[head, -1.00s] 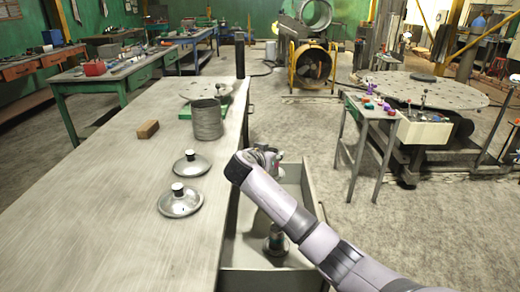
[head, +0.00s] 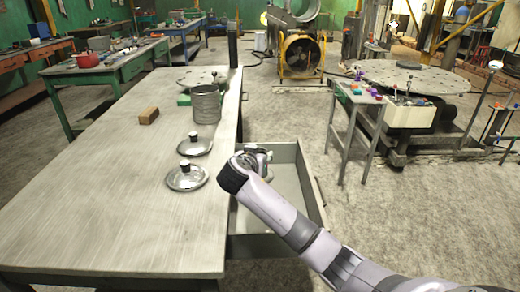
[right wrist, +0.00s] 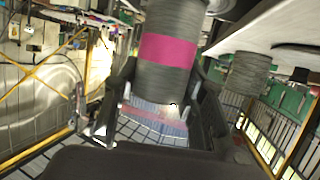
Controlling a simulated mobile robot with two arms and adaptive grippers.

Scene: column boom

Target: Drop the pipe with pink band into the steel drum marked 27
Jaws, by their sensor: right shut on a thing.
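The grey pipe with a pink band (right wrist: 168,52) fills the upper middle of the right wrist view. My right gripper (right wrist: 162,92) is shut on it, one finger on each side. In the head view my right gripper (head: 256,158) is above the open drawer beside the table's right edge, and my wrist hides the pipe there. A grey ribbed can or drum (head: 206,105) stands upright on the table, farther away than the gripper. It also shows in the right wrist view (right wrist: 249,72). I can read no number 27 on it. My left gripper is out of view.
Two steel lids (head: 186,178) with knobs lie on the table (head: 95,200), left of my gripper. A brown block (head: 149,115) lies farther left. The open drawer (head: 313,195) juts from the table's right side. A small side table (head: 360,98) stands to the right.

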